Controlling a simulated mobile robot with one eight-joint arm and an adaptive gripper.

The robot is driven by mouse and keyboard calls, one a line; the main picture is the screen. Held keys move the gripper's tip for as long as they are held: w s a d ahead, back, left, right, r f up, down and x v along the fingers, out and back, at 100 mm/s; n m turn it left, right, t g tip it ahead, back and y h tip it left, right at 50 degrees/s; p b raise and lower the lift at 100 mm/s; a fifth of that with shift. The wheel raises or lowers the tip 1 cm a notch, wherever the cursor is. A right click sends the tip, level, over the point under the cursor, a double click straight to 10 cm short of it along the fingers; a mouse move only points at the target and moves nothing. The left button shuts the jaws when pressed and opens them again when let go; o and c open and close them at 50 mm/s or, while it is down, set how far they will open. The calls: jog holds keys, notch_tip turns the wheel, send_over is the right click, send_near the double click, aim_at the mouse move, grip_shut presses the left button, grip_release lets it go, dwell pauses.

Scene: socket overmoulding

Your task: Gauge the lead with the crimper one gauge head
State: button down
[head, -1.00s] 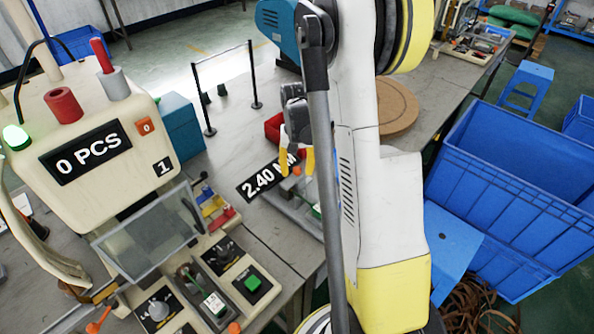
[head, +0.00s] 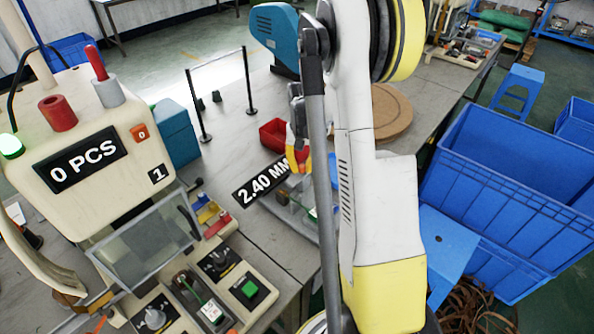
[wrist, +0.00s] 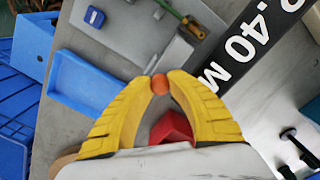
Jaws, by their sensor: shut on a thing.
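My gripper (wrist: 160,82) has yellow fingers that meet at their tips on a small round orange piece (wrist: 159,85). Whether this piece is a knob of the gauge or part of the lead, I cannot tell. In the head view the fingertips (head: 298,160) show partly behind my own arm, beside the gauge readout (head: 262,182) of 2.40 MM. The gauge head's grey plate (wrist: 118,45) lies past the fingertips in the wrist view, with a green-handled piece (wrist: 182,20) and a small blue block (wrist: 94,17) on it. I cannot make out the lead clearly.
Crimper one (head: 108,155), showing 0 PCS, stands at the left. A red bin (head: 274,134) is behind the gripper, and its red also shows between the fingers (wrist: 173,128). A blue tray (wrist: 88,85) lies left in the wrist view. Blue crates (head: 515,185) stand at the right.

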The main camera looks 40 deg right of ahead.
jog(key=shift+d, duration=0.15)
jog(key=c, duration=1.2)
grip_release()
jog(key=shift+d, duration=0.1)
jog(key=shift+c, duration=0.2)
notch_tip(320, 180, up, 12)
